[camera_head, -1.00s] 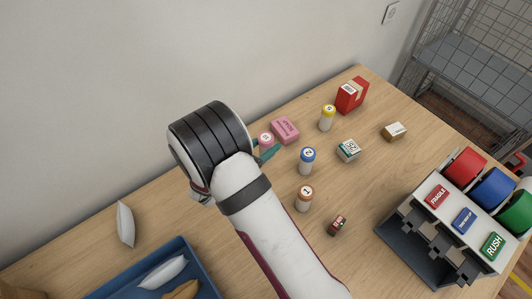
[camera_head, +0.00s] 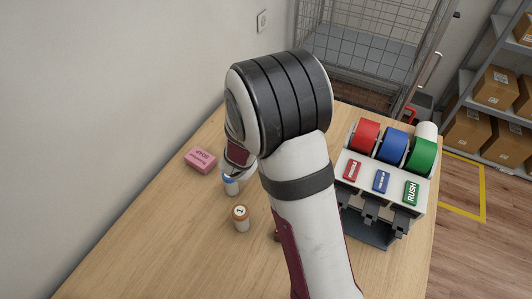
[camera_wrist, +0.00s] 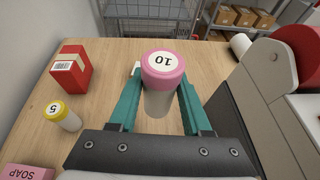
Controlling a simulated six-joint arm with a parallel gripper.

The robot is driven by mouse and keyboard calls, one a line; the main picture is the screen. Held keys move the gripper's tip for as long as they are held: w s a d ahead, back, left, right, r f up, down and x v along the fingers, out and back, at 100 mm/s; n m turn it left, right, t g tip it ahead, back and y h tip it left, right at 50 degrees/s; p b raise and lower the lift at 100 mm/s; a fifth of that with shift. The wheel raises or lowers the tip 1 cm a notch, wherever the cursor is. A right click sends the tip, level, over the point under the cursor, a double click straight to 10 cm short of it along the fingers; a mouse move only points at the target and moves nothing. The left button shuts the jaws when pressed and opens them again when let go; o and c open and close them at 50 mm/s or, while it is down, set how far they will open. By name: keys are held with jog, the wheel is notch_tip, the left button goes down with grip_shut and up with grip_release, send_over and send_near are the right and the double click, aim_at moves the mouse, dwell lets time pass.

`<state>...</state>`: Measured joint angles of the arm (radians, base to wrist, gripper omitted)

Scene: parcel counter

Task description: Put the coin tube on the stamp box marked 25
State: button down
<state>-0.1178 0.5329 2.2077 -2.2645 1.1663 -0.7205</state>
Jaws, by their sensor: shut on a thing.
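In the wrist view my gripper (camera_wrist: 160,88) is shut on a coin tube (camera_wrist: 157,103) with a pink cap marked 10. The tube is pale below the cap and sits between the teal fingers. In the head view my arm hides the gripper and this tube. I cannot make out a stamp box marked 25 in the current views. A bit of something pale shows behind the held tube in the wrist view, too covered to identify.
A blue-capped tube (camera_head: 231,187), a brown-capped tube marked 1 (camera_head: 240,222) and a pink soap box (camera_head: 201,160) stand left of my arm. A yellow-capped tube marked 5 (camera_wrist: 62,116) and a red box (camera_wrist: 70,76) show in the wrist view. The label dispenser (camera_head: 385,195) is at right.

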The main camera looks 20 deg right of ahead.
jog(key=s+d, duration=0.1)
jog(key=d, duration=0.3)
jog(key=shift+m+g+h, duration=0.3)
jog(key=shift+m+g, duration=0.1)
jog(key=w+a+f, duration=0.4)
jog(key=a, duration=0.1)
jog(key=w+a+f, duration=0.2)
jog(key=a, duration=0.1)
jog(key=shift+w+a+f, duration=0.2)
jog(key=shift+w, duration=0.15)
notch_tip(320, 180, down, 3)
jog(key=shift+a+f, duration=0.1)
jog(key=shift+w+f, duration=0.1)
jog(key=shift+f, duration=0.3)
jog(key=shift+f, duration=0.15)
jog(key=shift+c, duration=1.8)
grip_release()
